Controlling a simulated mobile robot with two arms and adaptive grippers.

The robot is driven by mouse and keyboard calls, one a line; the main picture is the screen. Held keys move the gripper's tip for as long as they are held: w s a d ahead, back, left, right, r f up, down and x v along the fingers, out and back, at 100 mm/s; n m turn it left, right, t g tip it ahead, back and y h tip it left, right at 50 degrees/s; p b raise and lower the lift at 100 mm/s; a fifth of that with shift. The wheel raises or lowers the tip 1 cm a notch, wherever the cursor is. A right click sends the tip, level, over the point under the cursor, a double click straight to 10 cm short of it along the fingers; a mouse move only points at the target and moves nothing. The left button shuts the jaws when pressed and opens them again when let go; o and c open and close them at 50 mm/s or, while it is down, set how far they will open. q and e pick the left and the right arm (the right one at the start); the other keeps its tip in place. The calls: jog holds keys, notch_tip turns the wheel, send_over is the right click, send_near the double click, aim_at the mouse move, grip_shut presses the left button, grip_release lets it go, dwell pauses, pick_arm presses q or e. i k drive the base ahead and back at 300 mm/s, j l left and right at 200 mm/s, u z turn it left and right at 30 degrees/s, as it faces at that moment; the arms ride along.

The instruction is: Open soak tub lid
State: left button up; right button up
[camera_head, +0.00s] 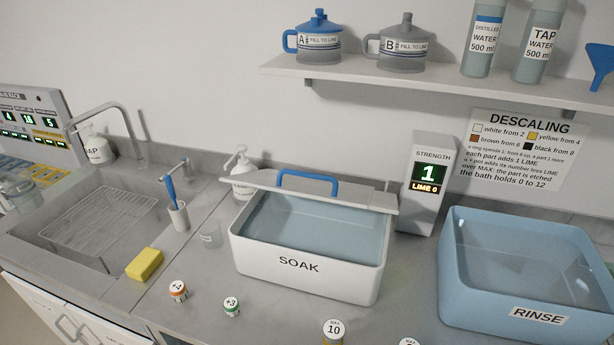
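The white soak tub (305,272) stands on the counter in the middle of the head view, labelled SOAK. Bluish liquid shows inside it. Its pale lid (355,196) with a blue handle (308,180) lies along the tub's back edge, and most of the tub's opening is uncovered. I cannot tell whether the lid is hinged there or only resting. Neither of my grippers shows in this view.
A blue rinse tub (480,298) stands at the right. A strength display (428,185) stands behind, reading 1. A sink (100,225), yellow sponge (144,264) and brush cup (178,217) are at the left. Small round-topped containers (178,290) stand in front. A shelf (420,84) hangs above.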

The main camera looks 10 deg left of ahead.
aim_at(293, 182)
jog(key=j+z, duration=0.3)
jog(key=j, duration=0.25)
jog(key=j+z, duration=0.35)
jog(key=j, duration=0.2)
jog(key=k+j+z, duration=0.3)
jog(key=j, duration=0.25)
jog(key=i, duration=0.1)
